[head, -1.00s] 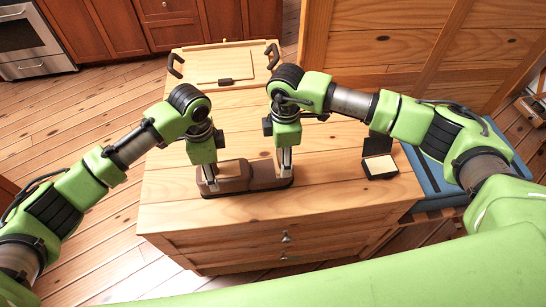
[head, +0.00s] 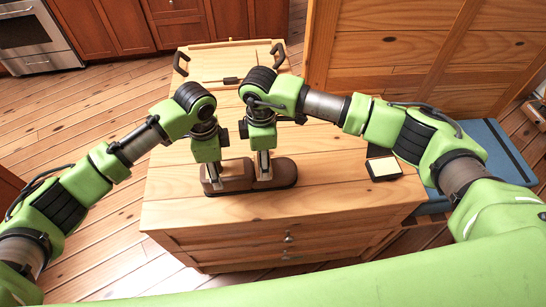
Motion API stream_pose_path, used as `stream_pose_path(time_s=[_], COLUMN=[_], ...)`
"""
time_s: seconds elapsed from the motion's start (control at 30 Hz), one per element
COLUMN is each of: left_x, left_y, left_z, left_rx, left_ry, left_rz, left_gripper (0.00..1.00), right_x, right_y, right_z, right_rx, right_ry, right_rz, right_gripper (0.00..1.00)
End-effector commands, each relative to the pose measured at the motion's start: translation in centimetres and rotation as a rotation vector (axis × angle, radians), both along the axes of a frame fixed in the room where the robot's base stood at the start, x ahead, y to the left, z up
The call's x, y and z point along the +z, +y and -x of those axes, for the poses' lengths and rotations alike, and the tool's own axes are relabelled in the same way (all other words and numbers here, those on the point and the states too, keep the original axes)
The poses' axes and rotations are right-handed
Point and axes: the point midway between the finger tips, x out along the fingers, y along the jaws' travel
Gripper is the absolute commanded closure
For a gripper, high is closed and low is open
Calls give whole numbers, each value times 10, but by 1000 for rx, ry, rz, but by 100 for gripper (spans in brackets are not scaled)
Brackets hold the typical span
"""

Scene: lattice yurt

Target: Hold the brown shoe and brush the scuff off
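The brown shoe (head: 285,171) lies on the wooden chest top, its rounded dark-edged end to the right and its boxier end to the left. My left gripper (head: 213,178) is down at the shoe's left end, its fingers closed on the shoe's edge. My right gripper (head: 264,172) points down and meets the shoe near its middle. Its fingers are seen edge-on, so I cannot tell whether they are open or hold something thin. No brush shows clearly, and no scuff can be made out.
A wooden tray (head: 208,62) with dark handles lies at the back.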

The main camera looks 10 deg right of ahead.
Motion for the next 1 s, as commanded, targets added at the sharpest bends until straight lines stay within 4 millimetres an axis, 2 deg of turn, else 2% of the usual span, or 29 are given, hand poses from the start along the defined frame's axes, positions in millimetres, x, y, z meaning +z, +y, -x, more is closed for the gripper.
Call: stream_pose_path(time_s=[0.07, 0.13, 0.7, 1.0], left_x=[-2, -2, -1, -1], left_y=[0, 0, 0, 0], left_z=[1, 1, 0, 0], left_rx=[-3, -3, 0, 1], left_ry=[3, 2, 1, 0], left_rz=[0, 0, 0, 0], left_gripper=[85, 85, 85, 85], right_x=[3, 24, 73, 82], right_y=[2, 1, 1, 0], right_z=[0, -1, 0, 0], right_rx=[1, 3, 2, 1], right_ry=[0, -4, -2, 0], right_rz=[-2, -2, -1, 0], right_gripper=[68, 68, 68, 68])
